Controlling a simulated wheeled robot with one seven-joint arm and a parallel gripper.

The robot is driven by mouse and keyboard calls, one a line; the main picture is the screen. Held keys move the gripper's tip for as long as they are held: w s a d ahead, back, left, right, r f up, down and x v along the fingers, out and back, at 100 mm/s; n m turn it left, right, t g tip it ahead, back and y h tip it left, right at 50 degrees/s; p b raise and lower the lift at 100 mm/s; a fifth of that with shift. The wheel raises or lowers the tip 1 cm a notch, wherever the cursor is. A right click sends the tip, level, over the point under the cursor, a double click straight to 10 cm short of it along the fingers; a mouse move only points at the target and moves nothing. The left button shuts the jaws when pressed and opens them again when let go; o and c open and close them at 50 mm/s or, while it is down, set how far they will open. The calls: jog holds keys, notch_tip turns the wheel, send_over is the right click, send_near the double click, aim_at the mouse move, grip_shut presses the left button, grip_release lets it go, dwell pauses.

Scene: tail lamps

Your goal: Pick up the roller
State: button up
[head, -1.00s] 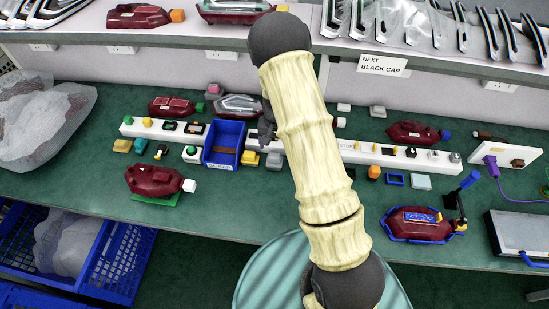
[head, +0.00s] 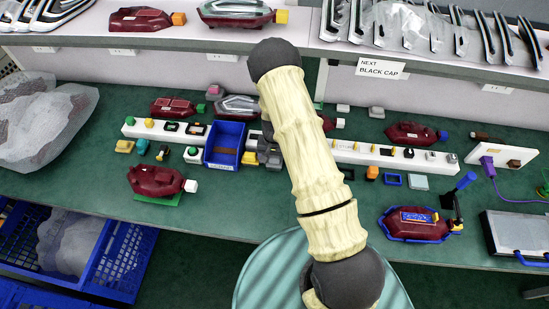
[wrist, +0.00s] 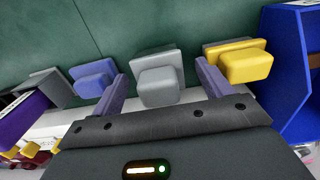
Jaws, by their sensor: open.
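A blue cylinder with a dark stem, which looks like the roller (head: 465,181), stands at the right by a dark red lamp in a blue frame (head: 418,238). My gripper (head: 268,158) is far to its left, low over the bench beside the blue bin, partly hidden by my arm. In the wrist view my gripper (wrist: 160,85) is open, its two fingers apart. A grey block-shaped part (wrist: 158,78) shows between the fingers; contact cannot be told. The roller is not recognisable in the wrist view.
The blue bin (wrist: 294,75) and a yellow part (wrist: 243,60) are close on one side of my gripper, a blue-grey part (wrist: 94,78) on the other. A white strip (head: 400,156) with small parts crosses the green bench. Dark red lamps (head: 155,181) stand around.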

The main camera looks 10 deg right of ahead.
jog(key=shift+f, duration=0.8)
jog(key=c, duration=1.2)
jog(key=shift+o, duration=0.2)
jog(key=shift+r, duration=0.1)
notch_tip(320, 180, up, 10)
jog(key=shift+f+b, duration=0.1)
jog(key=shift+b, duration=0.8)
